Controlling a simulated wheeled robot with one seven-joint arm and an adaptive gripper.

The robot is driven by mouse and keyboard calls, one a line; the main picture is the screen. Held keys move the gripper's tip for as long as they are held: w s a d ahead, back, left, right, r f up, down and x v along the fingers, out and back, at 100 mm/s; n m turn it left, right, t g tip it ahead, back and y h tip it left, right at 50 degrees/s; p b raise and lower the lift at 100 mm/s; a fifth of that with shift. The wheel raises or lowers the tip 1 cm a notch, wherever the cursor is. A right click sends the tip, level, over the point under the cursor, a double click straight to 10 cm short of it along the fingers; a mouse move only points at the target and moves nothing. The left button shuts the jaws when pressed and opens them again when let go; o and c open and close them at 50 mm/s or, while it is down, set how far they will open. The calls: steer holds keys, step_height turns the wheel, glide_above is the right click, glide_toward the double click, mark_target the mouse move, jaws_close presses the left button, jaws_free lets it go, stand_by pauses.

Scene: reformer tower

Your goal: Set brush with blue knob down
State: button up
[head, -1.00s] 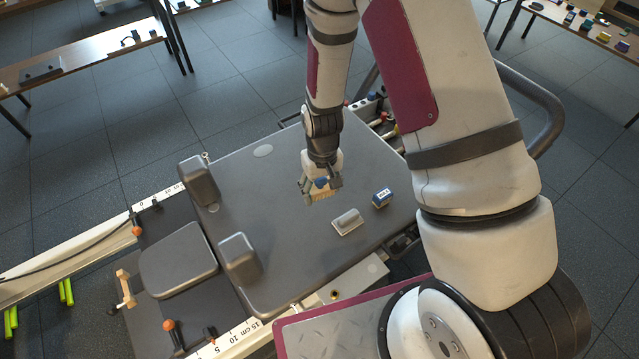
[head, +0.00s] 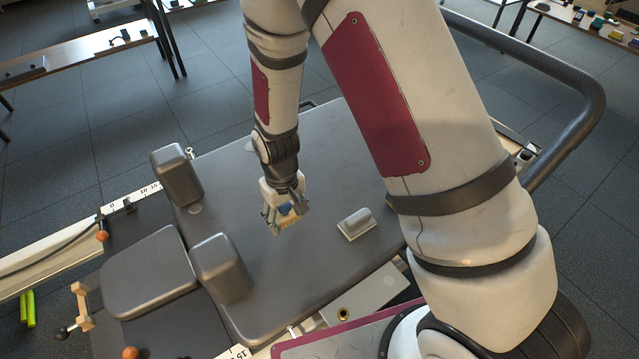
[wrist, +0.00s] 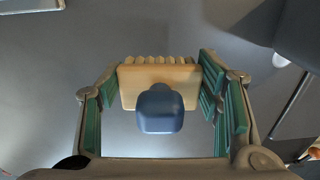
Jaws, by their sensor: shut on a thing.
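The brush with the blue knob (head: 286,224) is a light wooden block with pale bristles and a blue knob on top. It also shows in the wrist view (wrist: 128,86), upright between the green-padded fingers. My gripper (head: 283,212) is shut on it over the dark grey padded carriage (head: 300,150). The wrist view shows the gripper (wrist: 160,98) with its fingers on both sides of the block. I cannot tell whether the bristles touch the pad.
A grey block with a raised grip (head: 356,224) lies on the pad right of my gripper. Two upright shoulder rests (head: 176,174) (head: 220,267) and a headrest (head: 150,272) stand at the left. The pad's middle is clear.

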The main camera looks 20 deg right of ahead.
steer(key=b, duration=0.4)
glide_above(318, 190)
steer(key=shift+s+a+f, duration=0.1)
steer(key=shift+s+f, duration=0.1)
steer(key=shift+f, duration=0.55)
steer(key=shift+w+f+b, duration=0.15)
steer(key=shift+f+b, duration=0.7)
steer(key=shift+f, duration=0.9)
steer(key=shift+f, duration=0.15)
steer(key=o, duration=1)
step_height(318, 190, up, 13)
steer(key=p, duration=0.4)
steer(key=shift+f, duration=0.2)
